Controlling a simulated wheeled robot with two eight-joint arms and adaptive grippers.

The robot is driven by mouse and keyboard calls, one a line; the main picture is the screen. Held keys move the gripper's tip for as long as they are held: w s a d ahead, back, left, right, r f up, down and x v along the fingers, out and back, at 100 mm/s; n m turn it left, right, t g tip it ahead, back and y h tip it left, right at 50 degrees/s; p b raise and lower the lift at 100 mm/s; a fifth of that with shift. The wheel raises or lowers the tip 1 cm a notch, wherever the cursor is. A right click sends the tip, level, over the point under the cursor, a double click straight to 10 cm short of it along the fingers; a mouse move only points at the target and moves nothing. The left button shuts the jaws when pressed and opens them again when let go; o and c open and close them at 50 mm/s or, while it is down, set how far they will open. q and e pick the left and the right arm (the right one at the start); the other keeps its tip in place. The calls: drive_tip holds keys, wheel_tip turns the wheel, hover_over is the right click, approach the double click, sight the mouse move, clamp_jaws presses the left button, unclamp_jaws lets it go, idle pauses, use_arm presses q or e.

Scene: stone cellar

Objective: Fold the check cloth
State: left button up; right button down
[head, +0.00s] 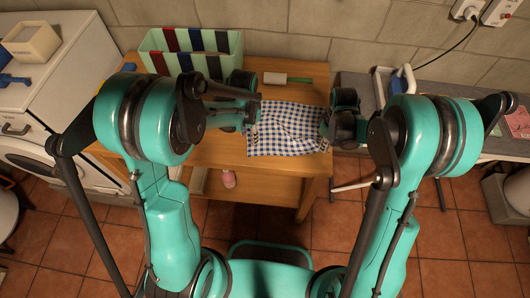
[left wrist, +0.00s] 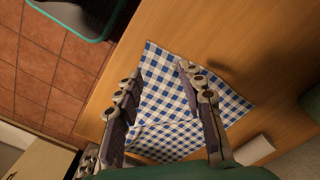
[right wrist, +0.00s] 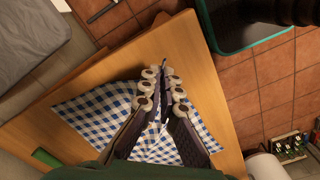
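The blue-and-white check cloth (head: 287,130) lies spread on the wooden table, with a crease across its left part in the left wrist view (left wrist: 165,105). My left gripper (head: 254,116) is over the left side of the cloth. Its fingers (left wrist: 160,70) are apart, with cloth visible between and below them. My right gripper (head: 325,124) is at the cloth's right edge. The cloth (right wrist: 95,115) is partly hidden by the fingers.
The wooden table (head: 275,170) has free room in front of the cloth. A striped bin (head: 190,50) stands at the back left. A grey bench (head: 355,92) adjoins on the right. A pink bottle (head: 229,179) sits below the tabletop.

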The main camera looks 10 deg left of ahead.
sight(252, 152)
use_arm(q)
drive_tip(key=f, duration=0.5)
drive_tip(key=s+f, duration=0.1)
drive_tip(key=f, duration=0.1)
drive_tip(key=shift+d+f, duration=0.35)
drive_tip(key=shift+f, duration=0.05)
clamp_jaws()
idle(0.3)
idle(1.1)
drive_tip(key=shift+r, duration=2.55)
